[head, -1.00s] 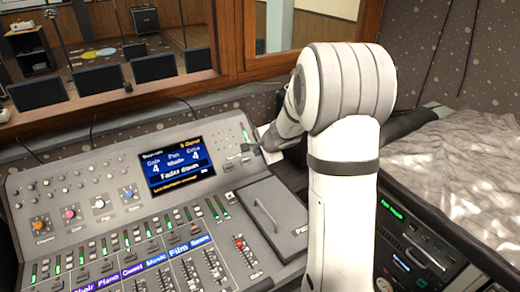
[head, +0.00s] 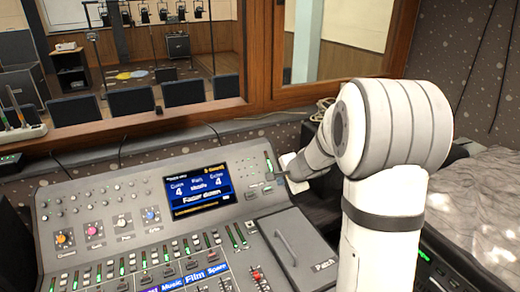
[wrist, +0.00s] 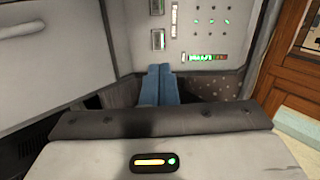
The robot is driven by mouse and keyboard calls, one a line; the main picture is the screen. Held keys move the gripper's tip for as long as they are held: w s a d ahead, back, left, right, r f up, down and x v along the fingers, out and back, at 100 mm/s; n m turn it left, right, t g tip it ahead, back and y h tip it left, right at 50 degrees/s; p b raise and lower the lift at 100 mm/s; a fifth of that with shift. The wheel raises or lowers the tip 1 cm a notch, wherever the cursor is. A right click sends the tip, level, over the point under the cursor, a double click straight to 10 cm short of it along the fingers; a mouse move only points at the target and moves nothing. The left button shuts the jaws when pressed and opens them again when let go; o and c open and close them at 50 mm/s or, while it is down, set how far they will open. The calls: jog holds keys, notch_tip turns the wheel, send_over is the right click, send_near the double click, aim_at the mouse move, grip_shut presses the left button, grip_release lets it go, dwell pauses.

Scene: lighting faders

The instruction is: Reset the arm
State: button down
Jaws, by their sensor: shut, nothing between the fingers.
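My arm reaches forward in the head view, with my gripper (head: 284,174) at the upper right part of the grey mixing console (head: 105,200), just right of its lit screen (head: 198,190). In the wrist view the two blue fingers of my gripper (wrist: 160,70) lie together with nothing between them. They point at the lower edge of the console panel (wrist: 203,45). I cannot tell whether the tips touch it. The screen reads "Fader down". The console's faders (head: 255,275) are partly cut off at the bottom of the head view.
A wooden window frame (head: 150,122) stands behind the console, with a room and chairs beyond it. A flat panel with a handle (head: 290,250) lies on the console's right, close to my arm.

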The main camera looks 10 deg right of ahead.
jog(key=s+a+r+n+g+y, duration=0.1)
jog(key=s+a+r+n, duration=0.3)
jog(key=s, duration=0.3)
jog(key=s+a+r+n+g, duration=0.1)
jog(key=s+a+r+n, duration=0.2)
jog(key=s, duration=0.4)
jog(key=s+d+n+g+h, duration=0.2)
jog(key=s+n, duration=0.5)
jog(key=s, duration=1.1)
jog(key=shift+s+d+r+g+h, duration=0.25)
jog(key=shift+s+r+g+h, duration=0.15)
jog(key=shift+h, duration=0.3)
